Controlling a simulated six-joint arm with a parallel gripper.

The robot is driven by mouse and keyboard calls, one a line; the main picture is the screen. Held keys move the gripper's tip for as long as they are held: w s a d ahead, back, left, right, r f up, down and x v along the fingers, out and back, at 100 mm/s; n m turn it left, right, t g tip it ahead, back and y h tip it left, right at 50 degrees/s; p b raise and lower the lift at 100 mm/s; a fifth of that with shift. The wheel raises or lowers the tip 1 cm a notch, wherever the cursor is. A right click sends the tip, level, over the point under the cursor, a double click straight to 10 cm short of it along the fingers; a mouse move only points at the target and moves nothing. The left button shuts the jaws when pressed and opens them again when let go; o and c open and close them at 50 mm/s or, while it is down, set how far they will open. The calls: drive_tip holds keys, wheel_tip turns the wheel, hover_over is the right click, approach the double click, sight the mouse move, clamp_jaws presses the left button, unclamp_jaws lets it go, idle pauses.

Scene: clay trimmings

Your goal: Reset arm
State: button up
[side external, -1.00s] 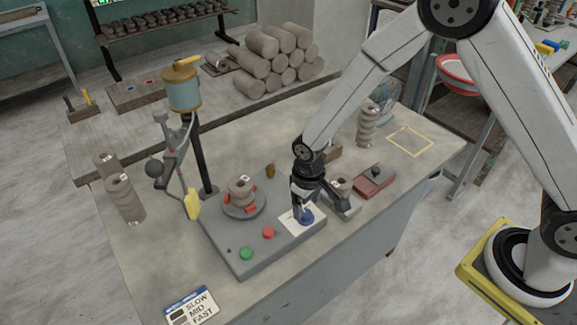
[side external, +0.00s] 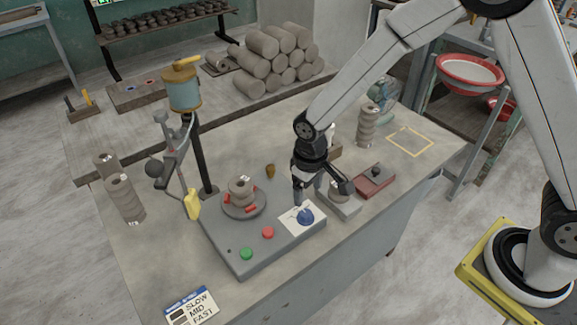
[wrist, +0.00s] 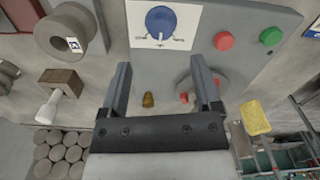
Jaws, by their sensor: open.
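My gripper (side external: 320,192) is open and empty, above the table just behind the blue dial knob (side external: 306,217). In the wrist view its two dark fingers (wrist: 161,78) are spread wide with nothing between the tips. The knob sits on a white card on the grey control box (side external: 245,265) and is clear of the fingers. In the wrist view the knob (wrist: 160,20) shows at the top, beyond the fingertips, with its white pointer mark toward the gripper.
A red button (side external: 268,233) and a green button (side external: 246,254) are on the box. A turntable (side external: 245,208) holds a grey clay piece. A post with a blue canister (side external: 184,90) stands behind. A reddish block (side external: 374,182) and stacked clay rings (side external: 368,127) are to the right.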

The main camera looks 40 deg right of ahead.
drive_tip(key=s+d+r+m+t, duration=0.2)
drive_tip(key=s+d+r, duration=0.6)
drive_tip(key=s+d, duration=0.3)
drive_tip(key=shift+s+d+r+t, duration=0.2)
drive_tip(key=shift+d+t, duration=0.1)
drive_tip(key=shift+d, duration=0.4)
